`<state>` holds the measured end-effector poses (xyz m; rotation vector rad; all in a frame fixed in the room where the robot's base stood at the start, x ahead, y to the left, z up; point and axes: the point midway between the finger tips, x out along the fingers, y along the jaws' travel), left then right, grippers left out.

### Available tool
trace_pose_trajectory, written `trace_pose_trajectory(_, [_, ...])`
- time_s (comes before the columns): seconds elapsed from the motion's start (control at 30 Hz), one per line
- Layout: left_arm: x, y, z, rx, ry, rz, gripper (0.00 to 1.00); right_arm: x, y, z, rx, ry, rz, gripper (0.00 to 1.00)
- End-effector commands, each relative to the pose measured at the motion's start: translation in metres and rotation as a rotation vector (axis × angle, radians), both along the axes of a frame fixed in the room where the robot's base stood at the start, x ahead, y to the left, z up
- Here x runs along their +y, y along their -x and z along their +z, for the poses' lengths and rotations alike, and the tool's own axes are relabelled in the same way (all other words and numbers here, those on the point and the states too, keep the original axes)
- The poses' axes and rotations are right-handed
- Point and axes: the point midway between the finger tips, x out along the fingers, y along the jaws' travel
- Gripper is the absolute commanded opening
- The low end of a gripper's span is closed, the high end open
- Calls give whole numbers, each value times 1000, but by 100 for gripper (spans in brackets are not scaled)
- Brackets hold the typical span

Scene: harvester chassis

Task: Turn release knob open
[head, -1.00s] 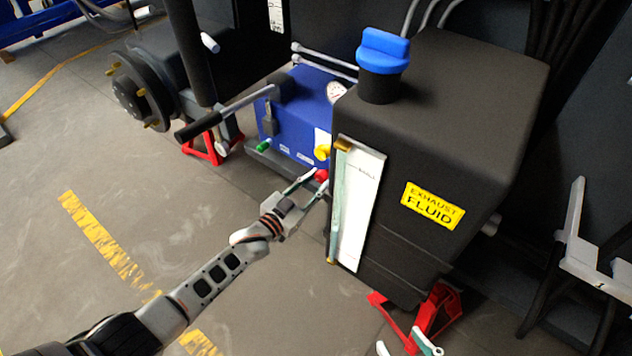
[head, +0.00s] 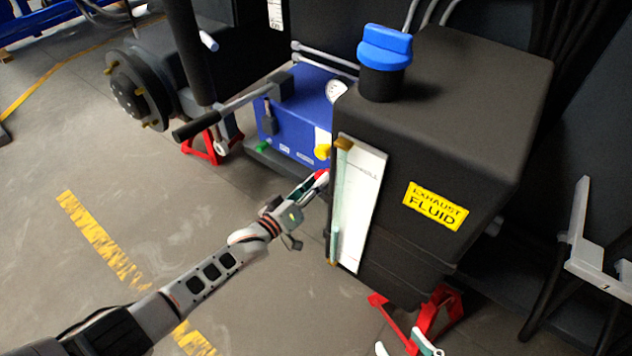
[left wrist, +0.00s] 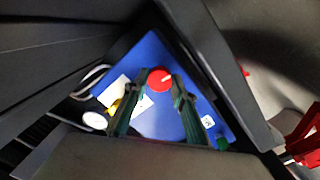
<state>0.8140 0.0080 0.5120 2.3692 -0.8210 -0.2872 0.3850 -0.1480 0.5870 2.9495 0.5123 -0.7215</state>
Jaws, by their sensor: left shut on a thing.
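The red release knob (head: 322,174) sits on the front of the blue box (head: 292,125), beside the exhaust fluid tank. In the left wrist view the knob (left wrist: 159,79) is round, with a white line pointing to the upper right. My left gripper (head: 313,181) reaches it from the lower left and is shut on it; its fingertips flank the knob in the left wrist view (left wrist: 161,84). In the head view the fingers partly hide the knob.
The black exhaust fluid tank (head: 455,130), with a blue cap (head: 385,47) and white gauge strip (head: 361,205), stands close right of my left gripper. A yellow knob (head: 322,151) and a green knob (head: 263,147) are nearby.

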Motion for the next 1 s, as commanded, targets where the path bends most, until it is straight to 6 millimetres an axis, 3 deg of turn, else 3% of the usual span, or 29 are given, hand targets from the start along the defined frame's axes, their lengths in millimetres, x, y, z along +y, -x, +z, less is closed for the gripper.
trace_pose_trajectory(0.8, [1, 0, 0, 75, 104, 1, 4, 2, -2, 4, -8, -10, -3, 40])
trace_pose_trajectory(0.83, [1, 0, 0, 75, 104, 1, 28, 2, -2, 4, -8, -10, -3, 40])
trace_pose_trajectory(0.9, [1, 0, 0, 75, 104, 1, 42, 2, -1, 3, -6, -10, -2, 40])
trace_pose_trajectory(1.0, [1, 0, 0, 75, 104, 1, 42, 2, -1, 2, -3, -9, -2, 40])
